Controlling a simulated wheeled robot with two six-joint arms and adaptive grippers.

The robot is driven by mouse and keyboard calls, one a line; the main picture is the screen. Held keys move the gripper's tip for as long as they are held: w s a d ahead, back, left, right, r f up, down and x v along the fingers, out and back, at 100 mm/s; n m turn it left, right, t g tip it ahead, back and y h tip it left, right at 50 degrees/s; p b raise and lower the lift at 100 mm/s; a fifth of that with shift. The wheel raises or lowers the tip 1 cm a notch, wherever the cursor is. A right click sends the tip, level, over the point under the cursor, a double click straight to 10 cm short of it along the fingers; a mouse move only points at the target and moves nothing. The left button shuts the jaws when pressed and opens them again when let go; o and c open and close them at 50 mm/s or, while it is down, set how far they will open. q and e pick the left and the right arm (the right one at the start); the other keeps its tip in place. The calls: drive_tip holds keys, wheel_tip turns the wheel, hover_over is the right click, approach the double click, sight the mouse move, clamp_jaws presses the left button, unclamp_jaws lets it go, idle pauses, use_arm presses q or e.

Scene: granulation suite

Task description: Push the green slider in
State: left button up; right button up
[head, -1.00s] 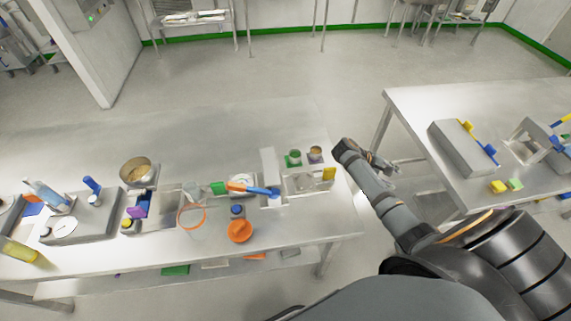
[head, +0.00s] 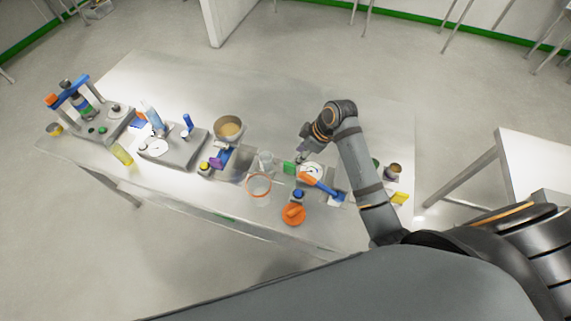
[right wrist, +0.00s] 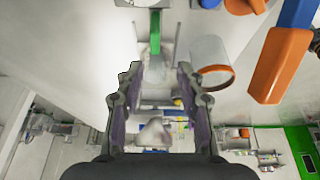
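In the head view a green block (head: 289,168), which looks like the green slider, sits at the left side of a small grey device with a round white dial (head: 311,170). In the right wrist view a narrow green bar (right wrist: 155,32) shows at the top, beyond and between the fingertips; I cannot tell for certain that it is the same part. My right gripper (head: 303,155) hangs over the table just behind the device. Its fingers are apart with nothing between them in the right wrist view (right wrist: 160,82). My left gripper is not in view.
An orange-and-blue handle (head: 321,184) lies across the device's front. A clear orange-rimmed beaker (head: 259,186) and an orange knob (head: 293,214) stand close by. A bowl (head: 228,128) and a grey scale (head: 178,147) are further left. The back of the table is clear.

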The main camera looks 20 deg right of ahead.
sight(290, 164)
drive_tip(key=x, duration=0.3)
drive_tip(key=p+x, duration=0.1)
drive_tip(key=x, duration=0.6)
drive_tip(key=shift+w+d, duration=0.15)
drive_tip(key=shift+d, duration=0.2)
drive_tip(key=shift+w+f, duration=0.15)
drive_tip(key=shift+f, duration=0.3)
drive_tip(key=shift+r, duration=0.1)
drive_tip(key=shift+c, duration=1)
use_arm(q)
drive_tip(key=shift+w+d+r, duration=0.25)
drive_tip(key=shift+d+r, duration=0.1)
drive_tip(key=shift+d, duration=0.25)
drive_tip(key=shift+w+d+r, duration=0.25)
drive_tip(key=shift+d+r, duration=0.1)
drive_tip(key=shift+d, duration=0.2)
use_arm(e)
clamp_jaws()
